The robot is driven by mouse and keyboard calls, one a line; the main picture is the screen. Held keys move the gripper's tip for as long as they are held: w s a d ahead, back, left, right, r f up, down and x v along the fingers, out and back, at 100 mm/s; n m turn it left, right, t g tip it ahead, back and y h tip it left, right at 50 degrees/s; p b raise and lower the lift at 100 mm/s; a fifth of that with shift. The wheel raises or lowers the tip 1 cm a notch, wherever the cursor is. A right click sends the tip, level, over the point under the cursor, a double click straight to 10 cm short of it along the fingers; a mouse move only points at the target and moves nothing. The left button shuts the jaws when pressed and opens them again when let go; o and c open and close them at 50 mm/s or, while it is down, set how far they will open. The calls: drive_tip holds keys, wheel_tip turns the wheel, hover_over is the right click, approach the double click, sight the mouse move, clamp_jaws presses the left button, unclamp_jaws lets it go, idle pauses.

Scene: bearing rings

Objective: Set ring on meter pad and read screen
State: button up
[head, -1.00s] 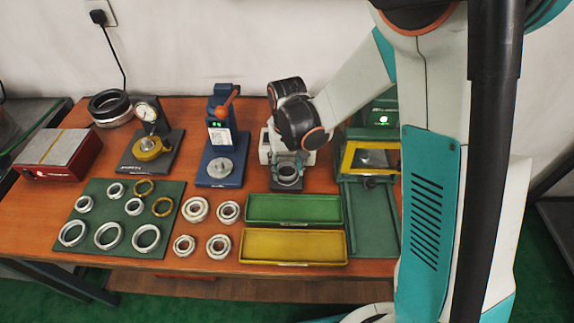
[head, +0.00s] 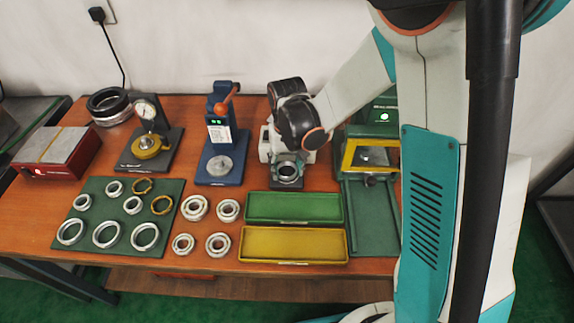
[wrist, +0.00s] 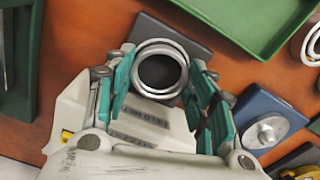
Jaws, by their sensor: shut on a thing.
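A silver ring (head: 289,180) is at the dark pad (head: 301,185) of a white meter (head: 265,150). My gripper (head: 289,166) comes down over it from above. In the wrist view, the ring (wrist: 160,45) sits between the teal fingers of my gripper (wrist: 160,74), which are shut on it. The dark pad (wrist: 195,42) shows behind the ring. I cannot tell whether the ring rests on the pad or hovers just above it. The meter's white body (wrist: 150,120) is under the gripper in the wrist view. Its screen is not visible.
A blue press (head: 222,168) stands left of the meter, a green-framed machine (head: 372,182) right of it. A green tray (head: 294,222) and a yellow tray (head: 292,259) lie in front. Loose bearings (head: 195,208) and a green mat (head: 92,232) with several rings lie front left.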

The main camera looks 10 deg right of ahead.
drive_tip(key=shift+f, duration=0.25)
drive_tip(key=o, duration=1.1)
drive_tip(key=shift+o, duration=0.2)
drive_tip(key=shift+r, duration=0.1)
drive_tip(key=shift+r+p, duration=2.1)
drive_tip(key=shift+r, duration=1.3)
